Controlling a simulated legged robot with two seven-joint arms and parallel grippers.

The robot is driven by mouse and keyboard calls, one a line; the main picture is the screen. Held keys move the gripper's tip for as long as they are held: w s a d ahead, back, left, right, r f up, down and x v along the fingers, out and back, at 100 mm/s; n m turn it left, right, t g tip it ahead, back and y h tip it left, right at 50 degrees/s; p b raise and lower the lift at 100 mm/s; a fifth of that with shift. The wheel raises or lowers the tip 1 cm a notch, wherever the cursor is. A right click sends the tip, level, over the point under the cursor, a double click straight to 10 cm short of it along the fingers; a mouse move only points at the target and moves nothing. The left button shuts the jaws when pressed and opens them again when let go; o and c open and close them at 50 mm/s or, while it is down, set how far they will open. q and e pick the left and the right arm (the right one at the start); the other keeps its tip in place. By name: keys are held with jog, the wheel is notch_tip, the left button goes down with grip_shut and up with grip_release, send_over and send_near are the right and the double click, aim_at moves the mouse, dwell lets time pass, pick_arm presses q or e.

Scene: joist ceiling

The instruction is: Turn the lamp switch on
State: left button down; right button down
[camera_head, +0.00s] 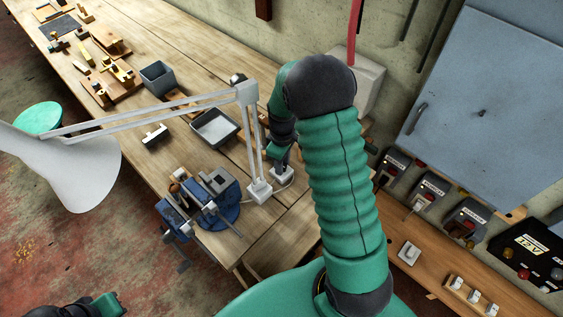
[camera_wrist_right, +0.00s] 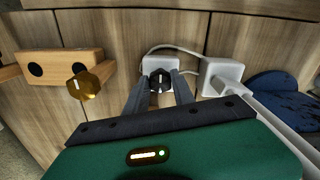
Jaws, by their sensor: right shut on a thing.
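The white desk lamp (camera_head: 75,168) reaches left from its clamp base at the front of the wooden workbench. Its white base (camera_wrist_right: 222,76) also shows in the wrist view. A cable runs from it to a small white switch box (camera_wrist_right: 159,63) with a dark knob (camera_wrist_right: 160,80). My right gripper (camera_wrist_right: 160,84) is shut on the knob, one finger at each side. In the head view my right gripper (camera_head: 281,165) is beside the lamp base, and my arm partly hides the switch. Part of my left arm shows at the bottom left; its fingers are unclear.
A blue vise (camera_head: 215,197) stands left of the lamp base. A grey tray (camera_head: 214,127) and a grey bin (camera_head: 157,77) lie farther back. A wooden block with a brass knob (camera_wrist_right: 84,86) is left of the gripper. A blue cabinet (camera_head: 480,90) hangs at right.

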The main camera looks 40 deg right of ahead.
jog(key=shift+w+d+r+m, duration=0.1)
jog(key=shift+r+m, duration=0.05)
jog(key=shift+m, duration=0.15)
jog(key=shift+r+m+p, duration=0.1)
jog(key=shift+m+p, duration=0.35)
jog(key=shift+m, duration=0.65)
jog(key=m+p, duration=0.1)
jog(key=m, duration=0.3)
jog(key=shift+w+m, duration=0.1)
jog(key=shift+m, duration=0.2)
jog(key=m+p, duration=0.1)
jog(key=m, duration=0.5)
jog(key=shift+w+p, duration=0.1)
jog(key=shift+p, duration=0.25)
jog(key=shift+m, duration=0.4)
jog(key=c, duration=1.5)
grip_release()
jog(key=o, duration=0.4)
jog(key=shift+a, duration=0.2)
